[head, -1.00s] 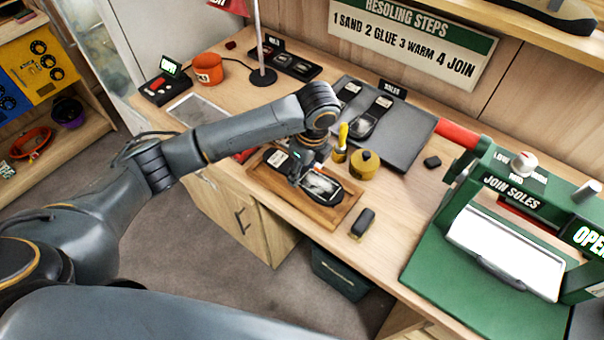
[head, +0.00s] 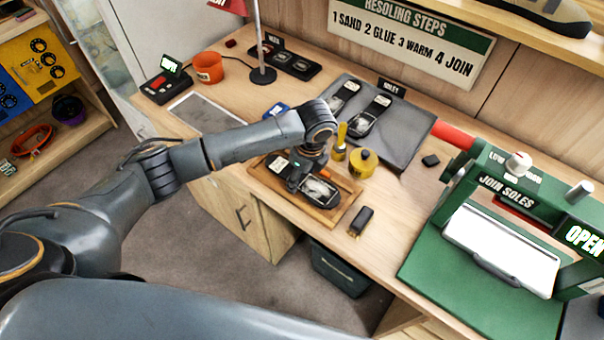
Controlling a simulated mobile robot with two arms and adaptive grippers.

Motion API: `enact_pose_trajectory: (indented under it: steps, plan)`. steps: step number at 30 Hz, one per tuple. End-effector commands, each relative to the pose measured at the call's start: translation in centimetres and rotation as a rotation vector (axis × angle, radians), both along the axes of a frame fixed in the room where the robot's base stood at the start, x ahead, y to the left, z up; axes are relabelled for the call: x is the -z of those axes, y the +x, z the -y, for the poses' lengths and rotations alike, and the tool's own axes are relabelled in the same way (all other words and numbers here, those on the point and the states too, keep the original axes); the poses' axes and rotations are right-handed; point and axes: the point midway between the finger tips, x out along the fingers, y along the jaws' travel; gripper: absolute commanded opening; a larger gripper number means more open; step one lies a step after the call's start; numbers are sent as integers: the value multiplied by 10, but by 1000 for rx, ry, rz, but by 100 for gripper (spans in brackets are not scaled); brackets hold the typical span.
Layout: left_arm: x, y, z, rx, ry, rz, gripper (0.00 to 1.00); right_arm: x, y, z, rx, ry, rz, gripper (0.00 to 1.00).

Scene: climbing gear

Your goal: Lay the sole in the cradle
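A black sole (head: 322,193) with a pale, shiny patch and a white label lies over the wooden tray (head: 352,212) on the bench. My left gripper (head: 297,182) points down over the middle of this sole, and it hides part of it. Its fingertips are too small and covered to tell whether they are open or shut on the sole. I cannot tell whether the sole rests fully on the tray. More black soles (head: 364,122) lie on the grey mat behind. My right gripper is not in view.
A yellow round pot (head: 363,162) and a yellow-handled tool (head: 340,143) stand just behind the tray. A dark brush-like block (head: 362,220) lies to its right. The green press (head: 480,292), with an OPEN sign, fills the right of the bench. A lamp (head: 263,76) stands behind.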

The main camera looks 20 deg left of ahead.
Motion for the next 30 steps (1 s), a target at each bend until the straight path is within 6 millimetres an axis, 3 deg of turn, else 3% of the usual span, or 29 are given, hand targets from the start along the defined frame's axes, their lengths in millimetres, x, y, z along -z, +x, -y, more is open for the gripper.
enact_pose_trajectory:
  steps: [8,11,21,30]
  plan:
    - [-7,1,1,-1,-2,3,59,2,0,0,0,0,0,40]
    - [-20,0,3,1,-3,4,59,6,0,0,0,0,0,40]
    - [-91,-3,13,1,-2,5,59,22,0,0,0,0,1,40]
    - [-121,-6,17,-1,-1,0,59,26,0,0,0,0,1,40]
